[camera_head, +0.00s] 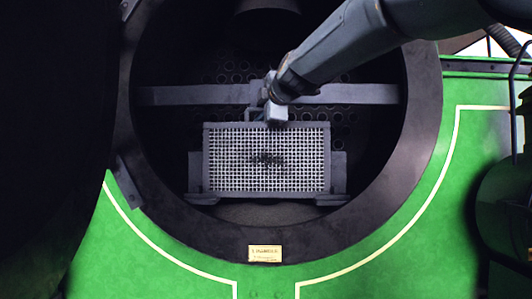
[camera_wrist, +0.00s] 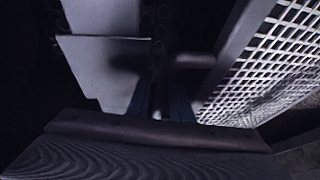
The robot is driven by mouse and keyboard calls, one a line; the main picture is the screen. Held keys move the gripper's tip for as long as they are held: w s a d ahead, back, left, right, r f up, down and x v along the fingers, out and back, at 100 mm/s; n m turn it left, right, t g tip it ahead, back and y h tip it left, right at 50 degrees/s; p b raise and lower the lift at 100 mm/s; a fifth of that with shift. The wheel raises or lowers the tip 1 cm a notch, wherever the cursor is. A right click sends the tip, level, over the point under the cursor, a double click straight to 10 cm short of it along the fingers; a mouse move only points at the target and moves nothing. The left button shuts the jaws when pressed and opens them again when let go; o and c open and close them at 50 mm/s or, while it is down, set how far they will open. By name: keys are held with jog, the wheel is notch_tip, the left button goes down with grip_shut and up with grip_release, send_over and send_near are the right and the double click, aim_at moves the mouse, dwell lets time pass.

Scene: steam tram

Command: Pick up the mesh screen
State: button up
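The mesh screen (camera_head: 266,160) is a pale square-grid panel in a dark frame with a dark smudge at its middle. It stands upright inside the round dark opening, and a small bracket-like handle (camera_head: 250,114) shows at its top edge. My gripper (camera_head: 274,112) is at the top edge of the screen, close beside that handle. In the wrist view the screen's grid (camera_wrist: 270,65) slants along the right side. Two narrow bluish fingers (camera_wrist: 162,100) show in the dark middle there. Shadow hides whether they are closed on anything.
A grey crossbar (camera_head: 190,95) spans the opening behind my arm. Dark side supports (camera_head: 339,172) flank the screen. The dark ring (camera_head: 423,110) surrounds the opening. A small plate (camera_head: 265,254) is on the lower rim. The green front (camera_head: 150,262) has cream lines.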

grip_shut()
jog(key=shift+r, duration=0.15)
dwell(1.2)
jog(key=shift+r, duration=0.1)
